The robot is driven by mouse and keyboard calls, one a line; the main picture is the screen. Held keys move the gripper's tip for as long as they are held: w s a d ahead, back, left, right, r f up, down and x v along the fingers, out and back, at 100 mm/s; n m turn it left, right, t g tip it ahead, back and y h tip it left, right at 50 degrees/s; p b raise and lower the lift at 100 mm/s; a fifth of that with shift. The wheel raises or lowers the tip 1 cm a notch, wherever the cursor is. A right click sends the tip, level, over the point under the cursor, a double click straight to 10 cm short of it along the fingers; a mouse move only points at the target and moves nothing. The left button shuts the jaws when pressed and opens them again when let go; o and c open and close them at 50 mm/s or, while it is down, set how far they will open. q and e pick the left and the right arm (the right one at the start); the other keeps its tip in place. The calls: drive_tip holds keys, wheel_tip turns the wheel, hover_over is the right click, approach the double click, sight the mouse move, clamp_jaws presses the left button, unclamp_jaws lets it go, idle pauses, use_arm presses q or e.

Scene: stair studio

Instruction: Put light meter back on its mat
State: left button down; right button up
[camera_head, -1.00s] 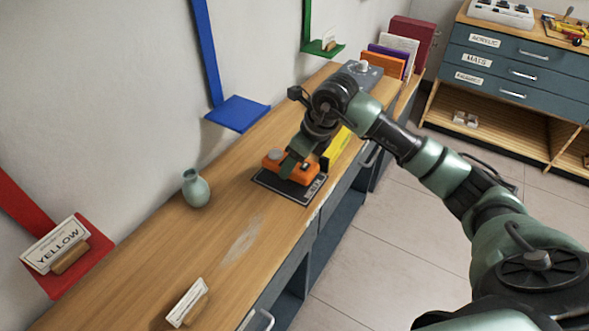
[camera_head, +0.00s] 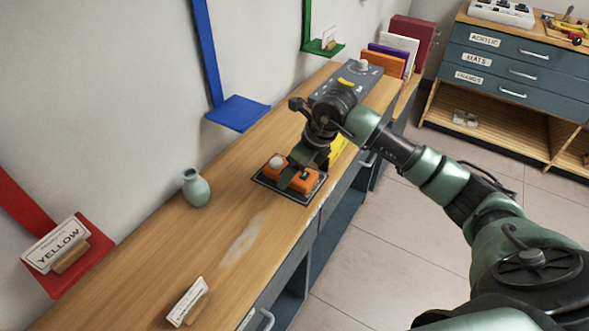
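The light meter (camera_head: 304,181) is an orange block with a pale dome on its left end. It is at the dark mat (camera_head: 307,198) on the wooden counter, lying over most of it; the mat's dark border shows around it. I cannot tell whether the meter's underside touches the mat. My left gripper is not in view.
A pale green vase (camera_head: 196,188) stands left of the mat. A small card in a wooden holder (camera_head: 188,303) stands on the near counter. A grey device (camera_head: 347,82) with knobs and a yellow object (camera_head: 338,149) lie beyond my gripper. Bare counter (camera_head: 240,240) lies nearer.

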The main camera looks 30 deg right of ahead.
drive_tip(key=v, duration=1.1)
drive_tip(key=shift+s+r, duration=0.15)
drive_tip(key=shift+r, duration=0.05)
drive_tip(key=shift+f, duration=0.1)
